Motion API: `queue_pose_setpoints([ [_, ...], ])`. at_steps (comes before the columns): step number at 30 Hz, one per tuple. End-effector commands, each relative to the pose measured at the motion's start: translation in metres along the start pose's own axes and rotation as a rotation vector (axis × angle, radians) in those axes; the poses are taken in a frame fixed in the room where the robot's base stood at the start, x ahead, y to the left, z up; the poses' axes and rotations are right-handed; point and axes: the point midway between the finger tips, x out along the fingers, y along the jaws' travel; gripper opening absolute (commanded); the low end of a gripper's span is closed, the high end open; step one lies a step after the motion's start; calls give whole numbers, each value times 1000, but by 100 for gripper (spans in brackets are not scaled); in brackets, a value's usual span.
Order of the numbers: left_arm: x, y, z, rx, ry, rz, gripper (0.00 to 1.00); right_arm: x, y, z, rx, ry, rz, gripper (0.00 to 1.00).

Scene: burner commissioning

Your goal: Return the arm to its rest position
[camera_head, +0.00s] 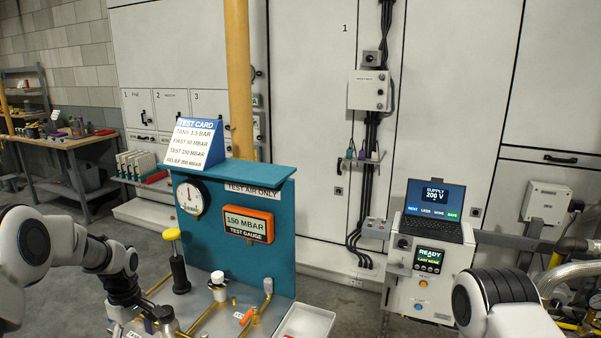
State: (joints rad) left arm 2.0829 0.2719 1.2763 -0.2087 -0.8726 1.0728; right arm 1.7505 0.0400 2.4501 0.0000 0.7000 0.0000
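My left arm (70,248) comes in from the left edge and bends down. Its dark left gripper (152,318) points down at the bottom of the view, by the near left part of the teal test stand (268,262). Its fingertips are too small and crowded to tell whether it is open or shut, or whether it touches anything. My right arm (490,298) shows only as a white and black link at the bottom right. The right gripper is outside the view.
The stand carries a gauge (190,198), an orange display (247,224) reading 150 MBAR, a yellow-topped black pump (178,262), brass pipes and a white tray (304,323). A supply unit (427,276) with a laptop stands right. Pipes (570,275) crowd the right edge.

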Motion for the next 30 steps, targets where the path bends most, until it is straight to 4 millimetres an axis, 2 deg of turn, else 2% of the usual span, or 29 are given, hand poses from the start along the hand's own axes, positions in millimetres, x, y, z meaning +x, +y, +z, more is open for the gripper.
queue_pose_setpoints([
  [8, 70, -37, 48, 46, -72, -150, 76, 7, 0, 0, 0, 0, 0, 0],
  [14, 141, -87, 105, 126, -140, -248, 76, 13, 0, 0, 0, 0, 0, 0],
  [17, 186, -130, 149, 221, -187, -281, 76, 17, 0, 0, 0, -1, 0, 0],
  [18, 205, -153, 171, 276, -208, -288, 76, 19, 0, 0, 0, 0, 0, 0],
  [20, 228, -192, 203, 374, -235, -283, 76, 22, 0, 0, 0, 0, 0, 0],
  [21, 239, -220, 225, 449, -250, -271, 76, 24, 0, 0, 0, 0, 0, 0],
  [24, 245, -280, 266, 677, -234, -190, 76, 26, 0, 0, 0, 0, 0, 0],
  [25, 241, -289, 272, 741, -212, -157, 76, 25, 0, 0, 0, -1, 0, 0],
  [28, 228, -293, 273, 925, -101, -46, 76, 24, 0, 0, 0, -1, 0, 0],
  [30, 226, -278, 265, 1025, -11, 19, 76, 24, 0, 0, 0, 0, 0, 0],
])
